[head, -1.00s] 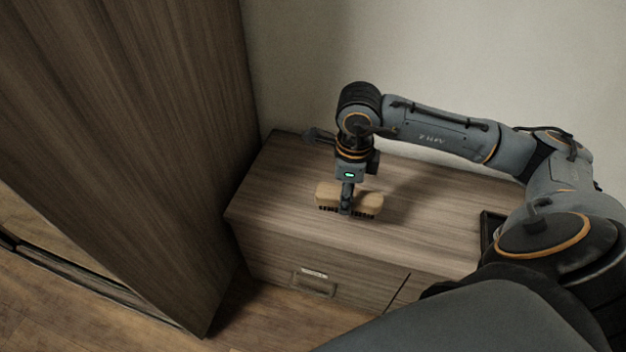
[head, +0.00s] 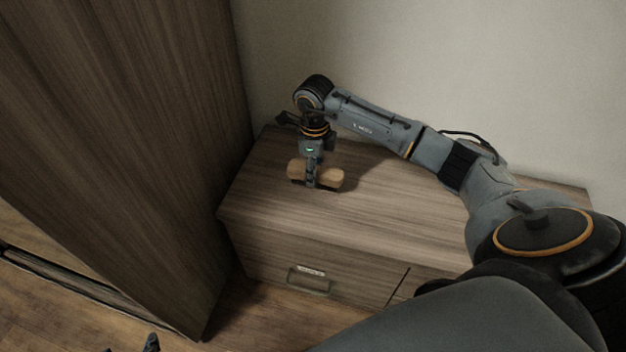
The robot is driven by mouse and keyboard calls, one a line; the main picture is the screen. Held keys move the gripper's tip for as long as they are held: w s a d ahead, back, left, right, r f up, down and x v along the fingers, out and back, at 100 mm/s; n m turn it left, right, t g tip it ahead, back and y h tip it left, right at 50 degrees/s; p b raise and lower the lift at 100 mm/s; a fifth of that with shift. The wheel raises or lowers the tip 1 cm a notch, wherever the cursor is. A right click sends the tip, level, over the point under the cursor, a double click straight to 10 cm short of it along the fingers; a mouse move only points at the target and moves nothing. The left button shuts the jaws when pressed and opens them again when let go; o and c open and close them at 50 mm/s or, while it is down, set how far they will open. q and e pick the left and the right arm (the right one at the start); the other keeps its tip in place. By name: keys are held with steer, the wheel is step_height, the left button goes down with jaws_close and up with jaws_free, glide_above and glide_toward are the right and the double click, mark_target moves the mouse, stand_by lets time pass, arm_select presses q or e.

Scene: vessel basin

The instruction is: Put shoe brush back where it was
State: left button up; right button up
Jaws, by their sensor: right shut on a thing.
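The shoe brush (head: 330,179) has a light wooden back and dark bristles facing down. It is over the left part of the wooden cabinet top (head: 370,220). My right gripper (head: 311,182) points down and is shut around the middle of the brush. Whether the bristles touch the top cannot be told for sure. A small dark tip at the bottom left edge (head: 151,342) seems to be part of my left gripper; its jaws cannot be made out.
A tall dark wooden wardrobe (head: 120,130) stands left of the cabinet. A pale wall (head: 430,60) is behind. The cabinet front has a drawer with a handle (head: 309,279). The cabinet top in front of and right of the brush is clear.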

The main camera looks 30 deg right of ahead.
steer(key=f, duration=0.1)
steer(key=f+b, duration=0.1)
steer(key=f, duration=0.1)
steer(key=shift+w+f, duration=0.3)
steer(key=shift+w, duration=0.05)
arm_select(q)
steer(key=w+d+r+t+h, duration=0.1)
steer(key=w+d+r+t, duration=0.1)
steer(key=w+r+t, duration=0.1)
steer(key=shift+w+r+t, duration=0.4)
steer(key=shift+w+r, duration=0.25)
steer(key=shift+w, duration=0.15)
arm_select(e)
steer(key=shift+f, duration=0.1)
steer(key=o, duration=1.1)
steer(key=shift+f, duration=0.1)
arm_select(q)
steer(key=shift+w+r, duration=0.2)
steer(key=shift+r, duration=0.05)
